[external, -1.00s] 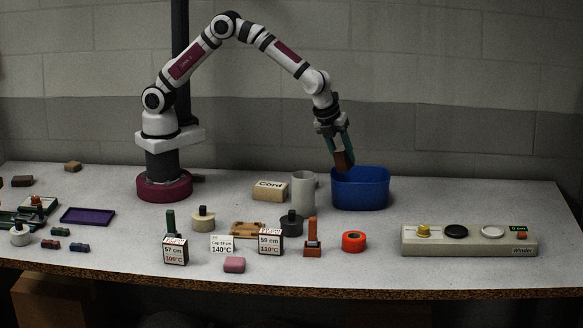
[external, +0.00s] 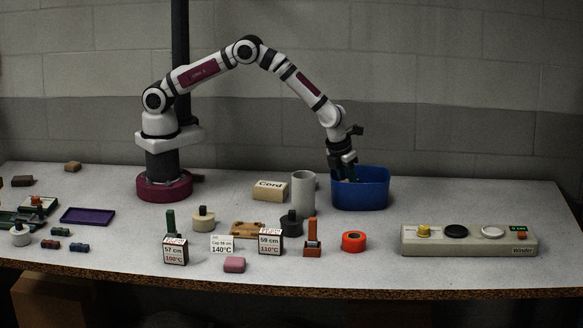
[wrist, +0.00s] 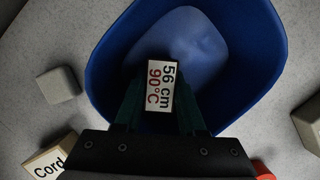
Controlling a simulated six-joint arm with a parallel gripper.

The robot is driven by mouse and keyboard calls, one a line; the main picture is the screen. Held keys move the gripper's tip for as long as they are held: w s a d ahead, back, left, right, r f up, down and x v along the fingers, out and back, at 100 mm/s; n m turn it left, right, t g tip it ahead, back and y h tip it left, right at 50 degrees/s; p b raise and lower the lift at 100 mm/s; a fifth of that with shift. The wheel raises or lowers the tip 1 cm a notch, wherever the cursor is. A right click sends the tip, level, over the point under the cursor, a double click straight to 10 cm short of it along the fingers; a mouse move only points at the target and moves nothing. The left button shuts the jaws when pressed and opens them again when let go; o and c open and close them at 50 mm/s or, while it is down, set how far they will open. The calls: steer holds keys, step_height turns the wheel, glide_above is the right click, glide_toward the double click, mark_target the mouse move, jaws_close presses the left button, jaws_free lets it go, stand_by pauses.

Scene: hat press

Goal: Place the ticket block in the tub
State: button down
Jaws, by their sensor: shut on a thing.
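The blue tub (external: 360,193) stands at the back right of the table, and its inside fills the wrist view (wrist: 232,110). My gripper (external: 348,176) points down into the tub's mouth. In the wrist view its green fingers are shut on the ticket block (wrist: 161,86), a small block with a white face reading "56 cm 90°C". The block is over the tub's inside, within the rim as seen from the wrist. In the external view the tub wall hides the block and the fingertips. I cannot tell whether the block touches the tub floor.
A grey cylinder (external: 303,193) and the Cord block (external: 270,190) stand left of the tub. An orange-red ring (external: 353,241) lies in front of it. The Winder panel (external: 469,240) is at the right. Two other ticket blocks (external: 175,251) (external: 270,243) stand near the front.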

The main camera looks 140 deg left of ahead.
steer(key=c, duration=0.8)
jaws_free()
steer(key=shift+f, duration=0.1)
steer(key=shift+o, duration=0.2)
steer(key=v, duration=1.2)
steer(key=s+d+r+n, duration=0.3)
steer(key=d+r, duration=0.4)
steer(key=d, duration=0.4)
steer(key=s+d+r+n+h, duration=0.1)
steer(key=s+d+n, duration=0.8)
steer(key=s+d, duration=0.9)
steer(key=s, duration=0.4)
steer(key=shift+s+d+r+h, duration=0.3)
steer(key=shift+s+d+h, duration=0.1)
